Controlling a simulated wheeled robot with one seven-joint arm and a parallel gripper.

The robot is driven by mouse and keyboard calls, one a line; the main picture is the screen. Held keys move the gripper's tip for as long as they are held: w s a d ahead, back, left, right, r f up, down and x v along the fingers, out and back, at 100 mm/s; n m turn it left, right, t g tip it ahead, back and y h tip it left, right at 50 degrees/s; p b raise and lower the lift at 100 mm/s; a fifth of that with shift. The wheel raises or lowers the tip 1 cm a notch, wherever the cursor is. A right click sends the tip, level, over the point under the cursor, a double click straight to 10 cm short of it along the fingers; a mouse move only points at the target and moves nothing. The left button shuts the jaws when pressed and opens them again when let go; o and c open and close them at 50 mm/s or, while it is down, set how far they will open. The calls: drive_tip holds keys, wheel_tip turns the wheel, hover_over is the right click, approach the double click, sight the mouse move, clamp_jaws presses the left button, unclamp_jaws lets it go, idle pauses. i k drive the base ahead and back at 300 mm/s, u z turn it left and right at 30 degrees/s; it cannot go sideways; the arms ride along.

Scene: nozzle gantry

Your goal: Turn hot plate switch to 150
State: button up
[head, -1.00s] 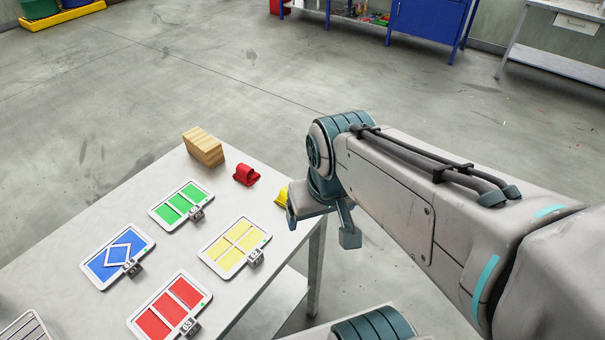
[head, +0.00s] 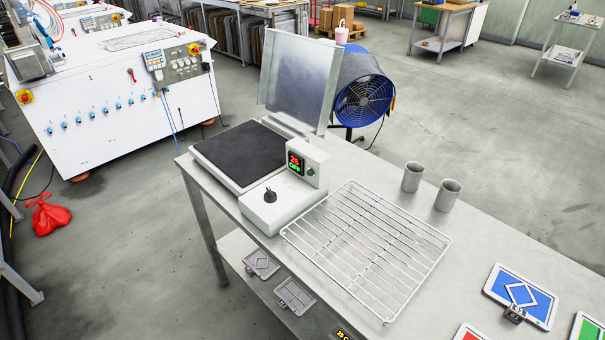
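The hot plate stands at the left end of the table in the head view. It has a dark square heating surface (head: 241,153) and a white control box (head: 281,203) at its front right. A black rotary switch (head: 270,195) sits on top of the box. A small display (head: 296,163) on the raised part shows a red 25 and green text below that looks like OFF. A small dark green knob or button (head: 311,172) is beside the display. My gripper is not in the frame now.
A wire rack (head: 368,248) lies right of the hot plate. Two grey cups (head: 412,177) stand behind it. A metal shield (head: 298,78) and a blue fan (head: 363,98) are behind the hot plate. A blue framed panel (head: 521,295) lies at right. Open floor surrounds the table.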

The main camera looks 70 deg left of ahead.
sight(270, 197)
drive_tip(key=u, duration=3.1)
drive_tip(key=i, duration=0.95)
drive_tip(key=z, duration=0.55)
